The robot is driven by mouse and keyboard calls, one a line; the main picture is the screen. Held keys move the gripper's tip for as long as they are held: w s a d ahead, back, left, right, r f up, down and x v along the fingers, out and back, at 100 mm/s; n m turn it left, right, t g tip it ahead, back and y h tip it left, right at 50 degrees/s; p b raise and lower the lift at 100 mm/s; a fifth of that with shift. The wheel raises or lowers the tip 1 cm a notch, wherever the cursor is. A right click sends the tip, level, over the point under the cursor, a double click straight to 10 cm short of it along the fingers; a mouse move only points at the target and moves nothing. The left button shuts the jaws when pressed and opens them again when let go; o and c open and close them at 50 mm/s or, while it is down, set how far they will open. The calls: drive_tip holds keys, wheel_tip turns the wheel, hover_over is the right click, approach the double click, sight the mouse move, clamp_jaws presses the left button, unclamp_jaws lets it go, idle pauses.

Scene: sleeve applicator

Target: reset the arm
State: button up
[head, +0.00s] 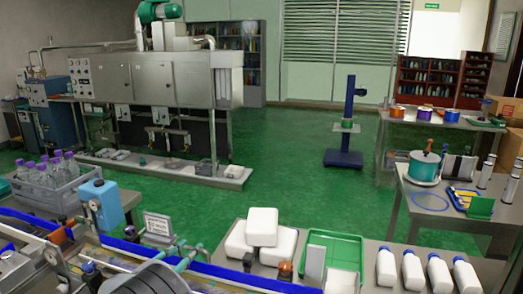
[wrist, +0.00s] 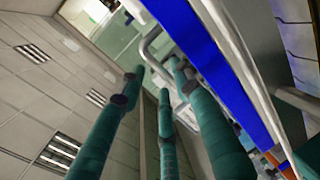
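The wrist view is steeply tilted. No object is seen held.
White bottles (head: 412,270) and a green tray (head: 330,252) stand on the front table. A crate of bottles (head: 48,184) and a blue canister (head: 101,204) stand at left. A steel machine (head: 150,78) is behind. The green floor (head: 275,150) is open mid-room.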

drive_tip(key=shift+s+a+f+p, duration=0.2)
drive_tip(key=shift+s+p, duration=0.45)
drive_tip(key=shift+p, duration=0.3)
drive_tip(key=shift+s, duration=0.15)
